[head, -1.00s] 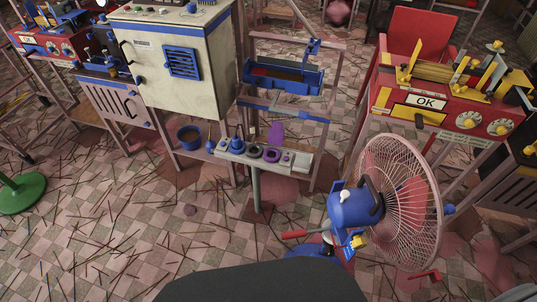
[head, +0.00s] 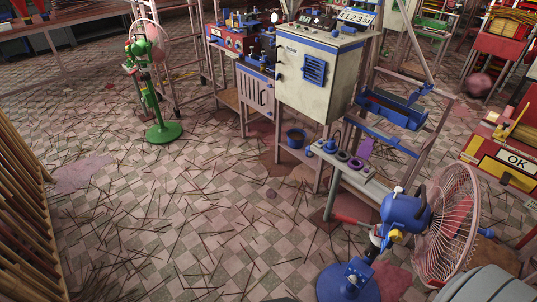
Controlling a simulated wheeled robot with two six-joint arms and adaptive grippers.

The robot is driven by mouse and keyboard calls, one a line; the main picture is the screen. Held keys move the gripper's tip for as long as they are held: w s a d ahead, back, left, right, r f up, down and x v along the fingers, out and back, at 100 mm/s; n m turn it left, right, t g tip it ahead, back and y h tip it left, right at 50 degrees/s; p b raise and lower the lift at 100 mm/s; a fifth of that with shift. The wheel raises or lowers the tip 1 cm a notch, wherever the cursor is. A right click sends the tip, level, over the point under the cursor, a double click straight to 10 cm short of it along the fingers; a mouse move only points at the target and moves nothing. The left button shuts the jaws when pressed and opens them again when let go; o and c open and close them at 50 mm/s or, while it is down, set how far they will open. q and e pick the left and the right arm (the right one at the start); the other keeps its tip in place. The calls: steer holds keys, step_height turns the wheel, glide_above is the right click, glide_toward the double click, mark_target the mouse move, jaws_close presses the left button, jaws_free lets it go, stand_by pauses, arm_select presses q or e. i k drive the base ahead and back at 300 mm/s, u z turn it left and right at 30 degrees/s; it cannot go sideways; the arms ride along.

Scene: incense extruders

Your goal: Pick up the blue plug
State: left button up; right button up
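A narrow pale shelf (head: 352,177) stands in front of the cream machine in the head view. A small upright blue piece (head: 332,145) sits at its left end and looks like the blue plug, though it is too small to be sure. Dark and purple rings (head: 342,156) lie beside it along the shelf. Neither of my grippers shows, and nothing is seen touching the blue piece.
A blue fan (head: 402,212) with a pink cage stands just in front of the shelf at the right. A cream machine (head: 310,75) stands behind it. A green fan (head: 160,130) is at the left. Floor (head: 190,215) strewn with thin sticks lies open between.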

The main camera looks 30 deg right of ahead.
mark_target(331, 142)
steer(key=z, duration=0.15)
steer(key=i, duration=1.5)
steer(key=z, duration=1.5)
steer(key=i, duration=0.75)
steer(key=z, duration=1.25)
steer(key=i, duration=0.2)
steer(key=z, duration=0.1)
